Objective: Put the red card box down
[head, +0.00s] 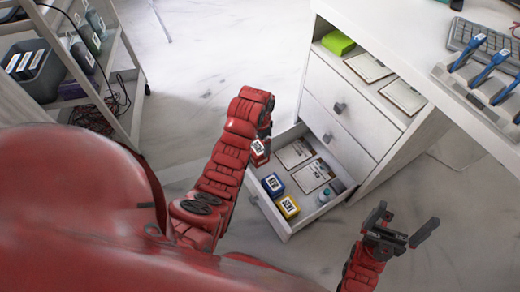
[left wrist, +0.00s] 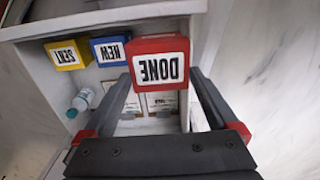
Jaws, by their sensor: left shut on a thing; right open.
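The red card box (head: 260,152) has a white label, which reads DONE in the left wrist view (left wrist: 160,66). My left gripper (left wrist: 160,85) is shut on it. In the head view, the left arm hides most of that gripper, and the box shows at the upper left part of the open bottom drawer (head: 284,234). From these views I cannot tell whether the box touches the drawer. A blue box (head: 272,184) labelled NEW and a yellow box (head: 288,206) labelled SENT stand in the drawer. My right gripper (head: 400,232) is open and empty, right of the drawer.
Clipboards (head: 312,175) and a small bottle (head: 324,195) also lie in the drawer. The white desk (head: 400,30) above holds a keyboard (head: 482,40) and a rack of blue-handled tools (head: 490,68). A shelf cart (head: 118,62) stands at the left.

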